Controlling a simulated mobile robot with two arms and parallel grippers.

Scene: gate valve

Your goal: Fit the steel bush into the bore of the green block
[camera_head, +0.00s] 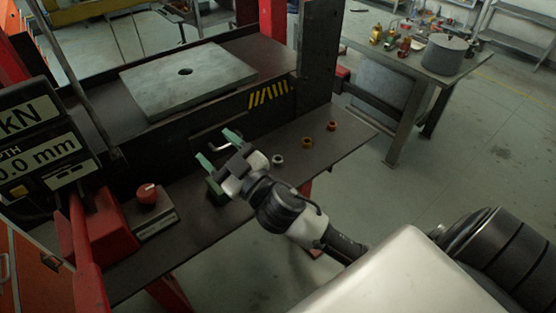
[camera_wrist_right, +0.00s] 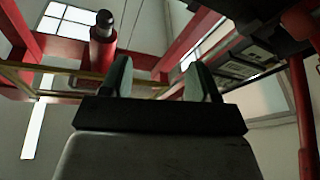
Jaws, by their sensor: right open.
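My right gripper (camera_head: 217,149) is above the dark front shelf in the head view. Its two green-tipped fingers are apart with nothing between them. The fingers also show spread and empty in the right wrist view (camera_wrist_right: 160,78). The steel bush (camera_head: 278,160) looks like a small grey ring standing on the shelf, to the right of the gripper. What looks like the green block (camera_head: 215,191) sits on the shelf below and behind the gripper, mostly hidden by it. Its bore cannot be seen. My left gripper is not in view.
A copper-coloured ring (camera_head: 332,126) and a brownish ring (camera_head: 307,142) stand further right on the shelf. A steel plate (camera_head: 150,95) with a hole lies on the press bed. A box with a red knob (camera_head: 147,193) is at left. The press ram (camera_wrist_right: 103,40) hangs overhead.

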